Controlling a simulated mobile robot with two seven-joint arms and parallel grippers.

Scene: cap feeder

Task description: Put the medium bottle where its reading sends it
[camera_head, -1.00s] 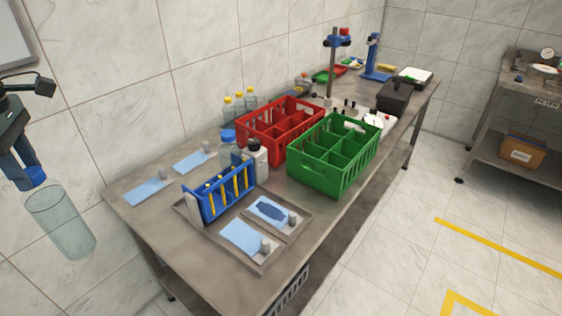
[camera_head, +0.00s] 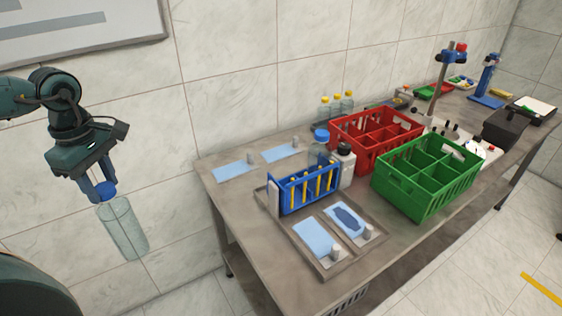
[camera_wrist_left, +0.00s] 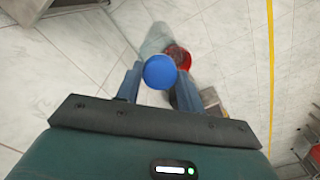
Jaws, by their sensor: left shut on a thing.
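My left gripper (camera_head: 105,190) is shut on the blue cap of a clear bottle (camera_head: 125,230), which hangs below it, slightly tilted, in the air left of the table. In the left wrist view the round blue cap (camera_wrist_left: 160,72) sits between the fingers, with the pale bottle body (camera_wrist_left: 156,40) beyond it. The bottle looks empty or holds clear contents; no reading on it is legible. A red crate (camera_head: 345,150) and a green crate (camera_head: 400,192), both divided into compartments, stand on the table. My right gripper is not in view.
The steel table (camera_head: 262,240) bears a blue rack (camera_head: 310,192), another blue-capped bottle (camera_head: 321,137), a dark-capped white bottle (camera_head: 346,168), light-blue mats (camera_head: 233,170) and several yellow-capped bottles at the back. A stand (camera_head: 440,90) is farther along. Its left front corner is bare.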

